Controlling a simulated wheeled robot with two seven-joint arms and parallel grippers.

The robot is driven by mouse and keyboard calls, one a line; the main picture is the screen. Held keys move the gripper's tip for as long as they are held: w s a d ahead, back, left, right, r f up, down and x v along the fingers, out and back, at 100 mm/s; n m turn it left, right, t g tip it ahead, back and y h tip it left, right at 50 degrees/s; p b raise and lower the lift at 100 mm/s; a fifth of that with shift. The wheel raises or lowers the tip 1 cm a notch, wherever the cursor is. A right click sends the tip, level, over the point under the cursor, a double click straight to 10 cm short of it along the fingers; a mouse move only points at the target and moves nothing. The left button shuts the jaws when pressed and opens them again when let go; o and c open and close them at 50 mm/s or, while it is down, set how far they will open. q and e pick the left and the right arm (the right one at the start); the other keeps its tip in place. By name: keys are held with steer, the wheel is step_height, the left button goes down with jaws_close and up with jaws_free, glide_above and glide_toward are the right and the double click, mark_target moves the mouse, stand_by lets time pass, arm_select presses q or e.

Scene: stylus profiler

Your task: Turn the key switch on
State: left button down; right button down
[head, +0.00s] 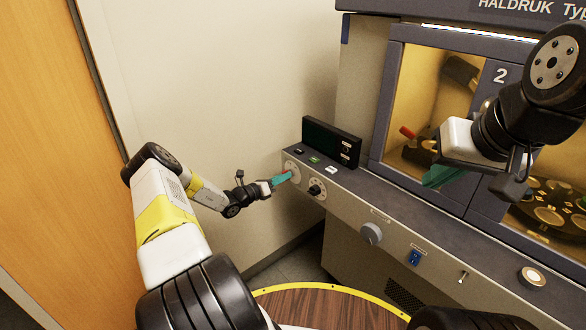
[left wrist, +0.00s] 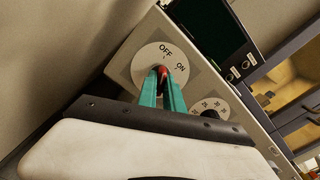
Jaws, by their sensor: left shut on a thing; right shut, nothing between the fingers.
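The key switch is a round white dial (left wrist: 143,66) marked OFF and ON, at the left end of the machine's front panel. It also shows in the head view (head: 290,165). A small red key (left wrist: 162,71) stands at its middle, below the OFF mark, with ON to the right. My left gripper (head: 289,176) is shut on the red key, and its teal fingers (left wrist: 161,92) partly hide it. Whether the key is turned is hard to tell. My right gripper (head: 430,180) is shut and empty, in front of the machine's window.
A black numbered knob (head: 316,189) sits just right of the key switch. A grey knob (head: 371,233), a blue rocker switch (head: 414,257) and a round white button (head: 532,276) lie further along the panel. A dark display box (head: 331,141) stands above. A wall is at the left.

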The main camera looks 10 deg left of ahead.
arm_select(q)
steer(key=shift+m, duration=0.3)
steer(key=m, duration=1.1)
steer(key=shift+a, duration=0.1)
steer(key=shift+m, duration=0.3)
stand_by(0.4)
steer(key=c, duration=1.5)
jaws_free()
steer(key=shift+v, duration=3.9)
